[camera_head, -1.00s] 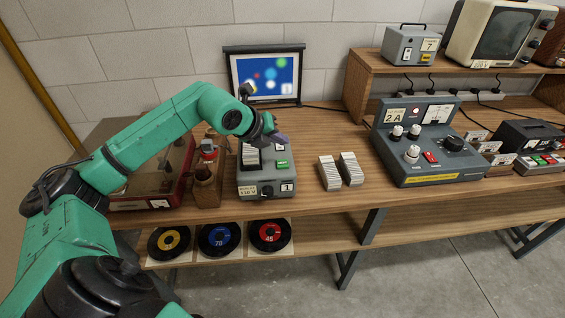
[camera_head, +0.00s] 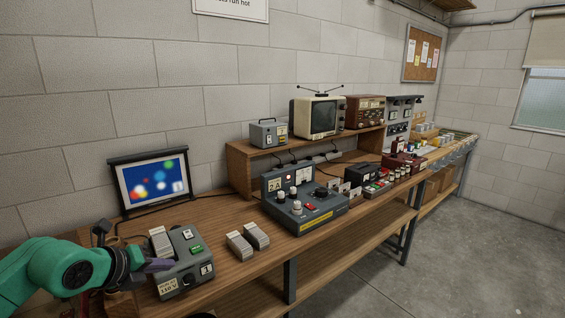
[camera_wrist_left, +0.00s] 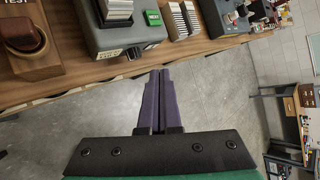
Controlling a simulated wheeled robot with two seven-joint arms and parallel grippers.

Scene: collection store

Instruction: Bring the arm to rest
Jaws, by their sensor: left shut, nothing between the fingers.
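My left arm (camera_head: 60,270) is teal and comes in at the lower left of the head view. My left gripper (camera_head: 163,265) is shut and empty, with its dark purple fingers in front of the grey box (camera_head: 196,268) in that view. In the left wrist view the two fingers (camera_wrist_left: 158,76) lie together with nothing between them. The grey box (camera_wrist_left: 125,42) stands beyond their tips there, and bare floor shows below them. My right gripper is in neither view.
Two stacks of pale slides (camera_head: 248,240) stand on the wooden bench (camera_head: 222,212), right of the grey box. A dark control unit (camera_head: 305,210) stands farther right. A screen (camera_head: 152,182) stands behind the box. Open floor (camera_head: 455,235) lies right of the bench.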

